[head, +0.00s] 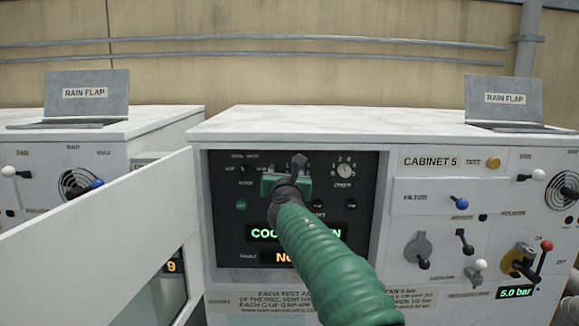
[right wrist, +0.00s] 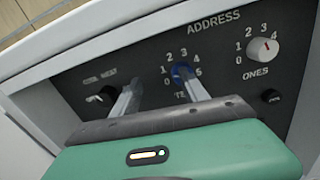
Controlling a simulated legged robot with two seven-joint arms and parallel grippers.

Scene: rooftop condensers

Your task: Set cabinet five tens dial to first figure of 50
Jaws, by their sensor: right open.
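Cabinet five, labelled CABINET 5 (head: 430,161), stands in front of me with a dark control panel (head: 228,222). The tens dial (right wrist: 181,73) shows in the right wrist view as a blue knob ringed by figures, under the word ADDRESS. Its pointer is too small to read. In the head view my gripper hides this dial. My right gripper (head: 299,168) is at the panel's upper middle. In the right wrist view my right gripper (right wrist: 158,80) is open, its right finger overlapping the dial's lower edge and its left finger left of it. I cannot tell whether it touches. My left gripper is out of view.
A black knob (right wrist: 106,94) sits to the left. A white open door (head: 110,235) stands out at left. Levers and switches (head: 465,240) crowd the cabinet's right side.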

